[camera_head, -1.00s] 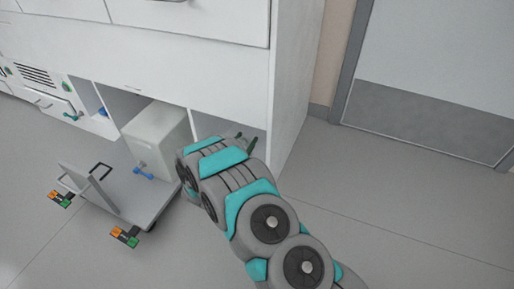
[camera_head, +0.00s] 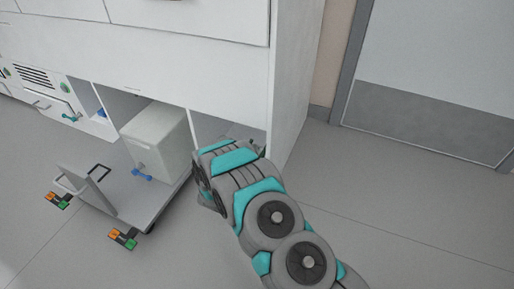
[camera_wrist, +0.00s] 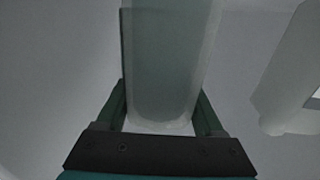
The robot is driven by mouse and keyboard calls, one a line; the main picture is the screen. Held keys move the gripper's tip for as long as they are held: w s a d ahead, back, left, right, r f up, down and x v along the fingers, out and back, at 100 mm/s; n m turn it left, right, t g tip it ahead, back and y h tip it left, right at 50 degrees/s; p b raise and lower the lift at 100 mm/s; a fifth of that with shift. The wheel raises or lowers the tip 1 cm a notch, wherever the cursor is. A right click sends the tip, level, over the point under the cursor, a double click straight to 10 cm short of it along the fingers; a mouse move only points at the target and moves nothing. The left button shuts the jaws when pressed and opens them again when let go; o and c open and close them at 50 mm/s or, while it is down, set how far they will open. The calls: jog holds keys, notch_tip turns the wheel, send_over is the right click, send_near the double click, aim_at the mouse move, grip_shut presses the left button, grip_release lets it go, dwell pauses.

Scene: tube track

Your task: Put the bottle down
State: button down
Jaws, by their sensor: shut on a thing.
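The bottle (camera_wrist: 168,70) is a pale translucent body that fills the middle of the wrist view. My gripper (camera_wrist: 162,105) has its two dark green fingers on either side of it and is shut on it. In the head view my arm hides the bottle and most of the gripper. The arm reaches toward the open lower compartment (camera_head: 212,126) at the right end of the white cabinet. I cannot tell what the bottle's base touches.
A cart (camera_head: 142,205) with a white container (camera_head: 158,140) on it stands left of my arm, against the cabinet (camera_head: 200,60). The cabinet's right side panel (camera_head: 298,85) is close to my arm. A pale rounded object (camera_wrist: 290,85) shows at the right in the wrist view. The floor (camera_head: 390,200) at right is clear.

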grip_release()
jog(key=shift+f, duration=0.1)
jog(key=shift+r, duration=0.2)
jog(key=p+v, duration=0.1)
jog(key=v, duration=1.1)
jog(key=shift+w, duration=0.1)
